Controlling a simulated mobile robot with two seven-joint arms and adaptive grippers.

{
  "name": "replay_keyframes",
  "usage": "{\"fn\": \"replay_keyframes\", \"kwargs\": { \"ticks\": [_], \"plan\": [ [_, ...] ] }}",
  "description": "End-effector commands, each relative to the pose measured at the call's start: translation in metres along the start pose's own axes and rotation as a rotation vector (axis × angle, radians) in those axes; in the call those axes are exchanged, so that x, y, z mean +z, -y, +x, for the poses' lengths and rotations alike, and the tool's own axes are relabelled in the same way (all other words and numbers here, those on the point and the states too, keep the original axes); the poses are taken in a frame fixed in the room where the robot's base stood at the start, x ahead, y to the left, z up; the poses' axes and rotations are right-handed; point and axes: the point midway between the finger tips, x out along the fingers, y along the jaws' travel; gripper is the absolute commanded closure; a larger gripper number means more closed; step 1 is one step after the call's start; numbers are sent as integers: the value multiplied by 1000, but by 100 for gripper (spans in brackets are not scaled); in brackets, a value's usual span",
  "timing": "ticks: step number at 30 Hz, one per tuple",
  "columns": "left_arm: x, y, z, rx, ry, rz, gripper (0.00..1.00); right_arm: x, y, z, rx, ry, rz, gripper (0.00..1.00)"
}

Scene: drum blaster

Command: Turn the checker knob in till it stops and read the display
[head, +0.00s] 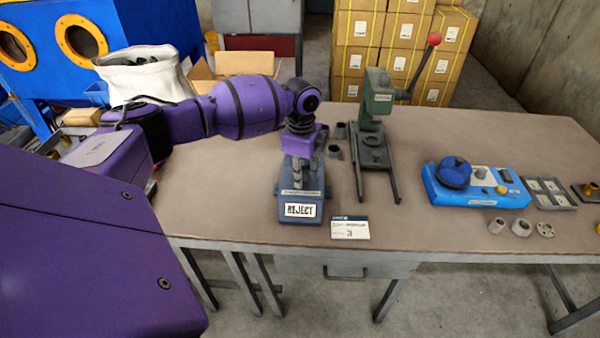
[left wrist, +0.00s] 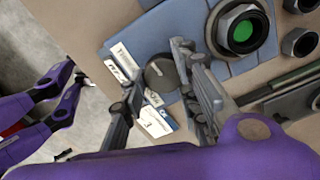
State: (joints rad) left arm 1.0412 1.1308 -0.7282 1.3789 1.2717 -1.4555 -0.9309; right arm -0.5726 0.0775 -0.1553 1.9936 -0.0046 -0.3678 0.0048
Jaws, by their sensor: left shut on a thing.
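The checker (head: 300,212) is a blue-grey device near the front edge of the bench. Its front plate (head: 300,210) reads REJECT in the head view. My left gripper (head: 298,175) comes down from above onto it. In the left wrist view the two fingers (left wrist: 158,66) stand on either side of a dark round knob (left wrist: 160,76) and are shut on it. The knob has a pale line on its face. In the head view the gripper hides most of the knob.
A green press (head: 374,125) with a red-balled lever stands right of the checker, with small grey sockets (head: 334,152) between them. A white card (head: 350,227) lies at the front edge. A blue fixture (head: 478,195) and loose fittings (head: 520,226) are further right.

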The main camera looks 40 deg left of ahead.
Motion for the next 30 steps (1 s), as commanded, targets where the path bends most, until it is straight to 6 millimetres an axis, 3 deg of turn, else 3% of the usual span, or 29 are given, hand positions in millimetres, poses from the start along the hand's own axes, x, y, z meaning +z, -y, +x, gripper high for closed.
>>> {"fn": "replay_keyframes", "kwargs": {
  "ticks": [1, 5, 9, 17, 18, 20, 30],
  "plan": [
    [-2, -5, -6, 10, -3, -54, 97, -21, -1, -5, 1, -30, 2, 4],
    [-4, -5, -6, 11, -3, -205, 97, -39, 2, -10, -6, -52, 4, 4],
    [-4, -6, -1, 16, 1, -291, 97, -35, 7, -12, -17, -36, 4, 4],
    [-4, -8, 4, 22, 4, -295, 97, -17, 8, -15, -21, -4, -1, 4],
    [-4, -8, 5, 22, 4, -295, 69, -16, 7, -15, -20, -4, -2, 4],
    [-4, -8, 5, 22, 4, -295, 61, -17, 7, -15, -19, -5, -2, 4],
    [-3, -5, 2, 13, 3, -296, 58, -24, 3, -15, -12, -20, 0, 4]
  ]
}}
